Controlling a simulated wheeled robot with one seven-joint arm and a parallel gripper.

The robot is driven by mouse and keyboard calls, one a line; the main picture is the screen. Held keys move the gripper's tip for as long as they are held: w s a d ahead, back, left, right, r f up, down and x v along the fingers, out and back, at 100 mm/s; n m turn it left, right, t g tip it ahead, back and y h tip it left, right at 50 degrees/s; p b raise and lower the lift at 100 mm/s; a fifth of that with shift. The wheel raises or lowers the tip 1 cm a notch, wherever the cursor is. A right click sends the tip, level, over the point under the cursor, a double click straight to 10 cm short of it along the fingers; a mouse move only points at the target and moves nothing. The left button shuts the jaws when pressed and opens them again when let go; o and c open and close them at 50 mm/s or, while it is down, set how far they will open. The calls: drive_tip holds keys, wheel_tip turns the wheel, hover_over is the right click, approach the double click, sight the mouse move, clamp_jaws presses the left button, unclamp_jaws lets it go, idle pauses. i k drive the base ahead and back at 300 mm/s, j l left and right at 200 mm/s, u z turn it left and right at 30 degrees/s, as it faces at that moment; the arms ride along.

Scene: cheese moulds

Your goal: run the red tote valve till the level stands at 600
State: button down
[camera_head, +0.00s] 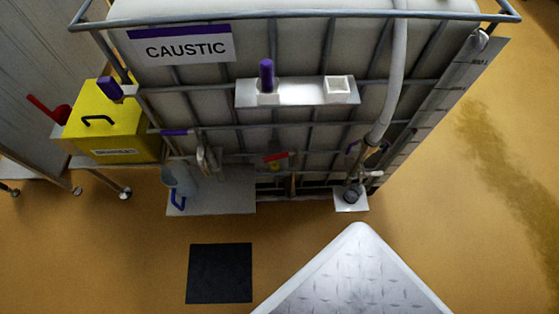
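A large white tote in a grey metal cage, labelled CAUSTIC (185,48), fills the upper middle of the head view. A small red valve handle (276,157) sits low on its front, near the middle. It lies roughly sideways with a slight tilt; whether the valve is open or shut is unclear. A level scale strip (440,101) with dark marks runs down the tote's right edge. Its numbers are mostly too small to read, and I cannot make out the liquid level. My gripper is not in view.
A yellow box (107,125) is on the left. A grey hose (393,85) descends to a fitting at right. A white bracket (300,93) crosses the tote. A dark mat (219,273) lies in front.

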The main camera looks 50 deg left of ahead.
sight(295, 153)
drive_tip(key=k+j+u, duration=0.2)
drive_tip(key=j, duration=0.15)
drive_tip(key=k+j+u, duration=0.1)
drive_tip(key=j+u, duration=0.15)
drive_tip(key=k+j+u, duration=0.2)
drive_tip(key=j, duration=0.3)
drive_tip(key=i, duration=0.1)
